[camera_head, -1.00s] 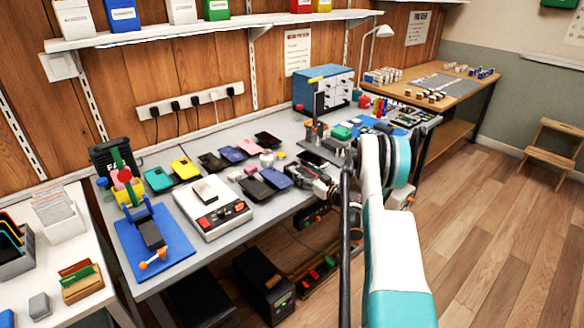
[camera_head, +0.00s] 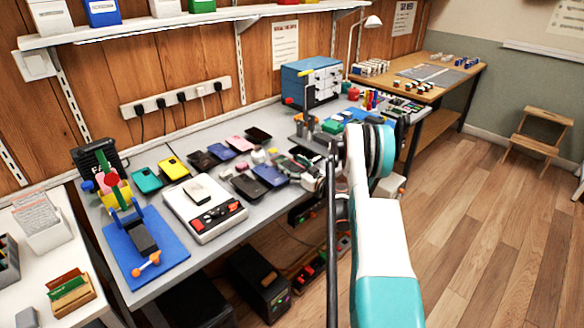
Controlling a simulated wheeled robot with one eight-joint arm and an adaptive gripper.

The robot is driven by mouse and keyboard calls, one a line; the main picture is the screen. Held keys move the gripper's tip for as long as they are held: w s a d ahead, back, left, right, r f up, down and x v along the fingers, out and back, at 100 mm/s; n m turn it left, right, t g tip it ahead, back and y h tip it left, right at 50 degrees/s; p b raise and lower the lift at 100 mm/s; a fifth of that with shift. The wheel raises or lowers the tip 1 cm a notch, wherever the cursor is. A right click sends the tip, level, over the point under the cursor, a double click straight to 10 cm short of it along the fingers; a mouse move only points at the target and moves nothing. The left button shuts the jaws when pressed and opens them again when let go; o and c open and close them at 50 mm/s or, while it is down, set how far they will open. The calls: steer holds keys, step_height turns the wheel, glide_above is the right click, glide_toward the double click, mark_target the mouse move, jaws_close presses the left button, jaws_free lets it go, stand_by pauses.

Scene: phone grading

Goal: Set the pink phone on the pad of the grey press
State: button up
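The pink phone (camera_head: 240,143) lies on the grey bench in the back row of phones, between a blue phone (camera_head: 221,151) and a black phone (camera_head: 258,134). What looks like the grey press (camera_head: 307,112) is an upright column stand in front of the blue drawer cabinet; its pad is too small and too covered to make out. My gripper (camera_head: 310,178) is low over the bench's front edge, right of the front dark phones and apart from the pink phone. My arm partly hides it, and its fingers are too small to read.
A white device with red buttons (camera_head: 205,209) and a blue mat (camera_head: 146,245) fill the left of the bench. The blue drawer cabinet (camera_head: 312,80) stands behind the press.

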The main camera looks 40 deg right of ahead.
steer(key=s, duration=0.4)
steer(key=s+p, duration=0.1)
steer(key=s, duration=0.2)
steer(key=s+d+p, duration=0.1)
steer(key=s, duration=0.3)
steer(key=shift+s, duration=0.35)
steer(key=shift+s+d+b, duration=0.1)
steer(key=shift+s+b, duration=0.9)
steer(key=shift+s, duration=0.05)
